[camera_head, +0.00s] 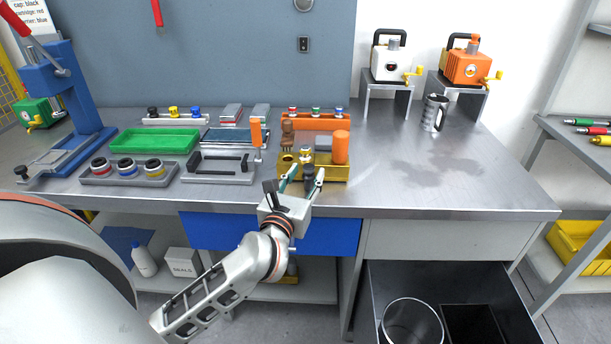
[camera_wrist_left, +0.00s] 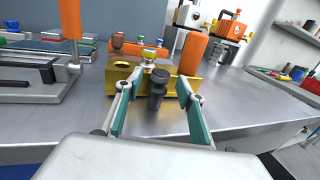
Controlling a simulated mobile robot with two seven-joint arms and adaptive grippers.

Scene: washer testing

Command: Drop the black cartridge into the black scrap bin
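The black cartridge (camera_head: 308,171) stands upright at the front of the brass fixture block (camera_head: 328,171). In the left wrist view the cartridge (camera_wrist_left: 157,90) shows between the teal finger pads, with a gap on each side. My left gripper (camera_head: 307,178) is open at the front edge of the bench, its fingers pointing at the block. In the wrist view its fingers (camera_wrist_left: 158,105) are spread either side of the cartridge. A black square bin (camera_head: 474,325) sits in the open drawer at the lower right; its inside is dark. My right gripper is not in view.
A round metal bin (camera_head: 411,322) stands beside the black bin. An orange cylinder (camera_head: 341,147) stands on the block's right side. A clamp fixture with an orange handle (camera_head: 256,136) is close on the left.

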